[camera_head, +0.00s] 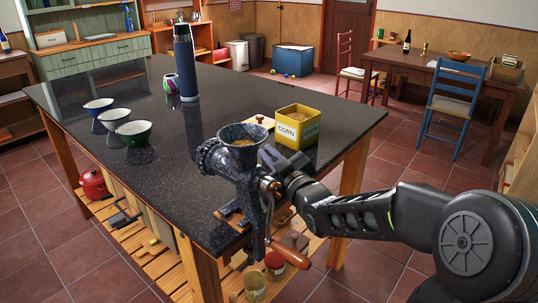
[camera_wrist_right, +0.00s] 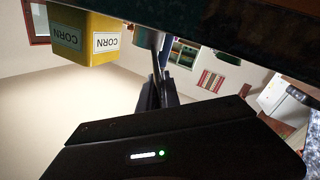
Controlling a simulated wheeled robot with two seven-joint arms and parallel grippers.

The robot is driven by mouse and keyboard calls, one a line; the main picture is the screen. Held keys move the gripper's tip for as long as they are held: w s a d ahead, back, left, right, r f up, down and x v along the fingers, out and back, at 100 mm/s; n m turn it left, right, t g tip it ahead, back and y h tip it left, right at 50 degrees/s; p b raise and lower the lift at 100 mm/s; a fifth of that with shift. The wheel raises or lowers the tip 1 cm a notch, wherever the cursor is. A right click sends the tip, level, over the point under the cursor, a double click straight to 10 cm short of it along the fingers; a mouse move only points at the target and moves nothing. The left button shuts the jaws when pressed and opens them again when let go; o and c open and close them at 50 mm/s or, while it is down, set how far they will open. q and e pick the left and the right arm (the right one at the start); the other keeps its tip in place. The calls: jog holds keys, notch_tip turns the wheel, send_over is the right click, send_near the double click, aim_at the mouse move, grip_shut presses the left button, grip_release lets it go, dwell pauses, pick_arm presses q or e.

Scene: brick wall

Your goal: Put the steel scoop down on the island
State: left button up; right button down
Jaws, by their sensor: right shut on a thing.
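My right gripper (camera_head: 272,160) is just behind the hand-cranked grinder (camera_head: 240,160), above the near right part of the dark-topped island (camera_head: 165,135). In the right wrist view its dark fingers (camera_wrist_right: 157,95) are close together, shut on a slim grey piece (camera_wrist_right: 148,38) that I take for the steel scoop. Most of the scoop is hidden by the grinder in the head view, and whether it touches the island top cannot be told. My left gripper is not in view.
Several bowls (camera_head: 115,115) stand at the left and a tall blue flask (camera_head: 186,65) at the back. The island's middle is clear.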

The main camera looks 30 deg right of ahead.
jog(key=shift+f+b, duration=0.15)
jog(key=shift+b, duration=0.15)
jog(key=c, duration=1.6)
grip_release()
jog(key=shift+o, duration=0.2)
jog(key=shift+s+r+p, duration=0.1)
jog(key=shift+r+p, duration=0.1)
jog(key=shift+p, duration=0.15)
jog(key=s, duration=0.5)
jog(key=s+a, duration=0.1)
jog(key=s, duration=0.2)
jog(key=shift+b, duration=0.35)
jog(key=s+b, duration=0.3)
jog(key=b, duration=0.1)
jog(key=shift+s+a+f, duration=0.15)
jog(key=shift+s+a, duration=0.05)
jog(key=shift+s, duration=0.15)
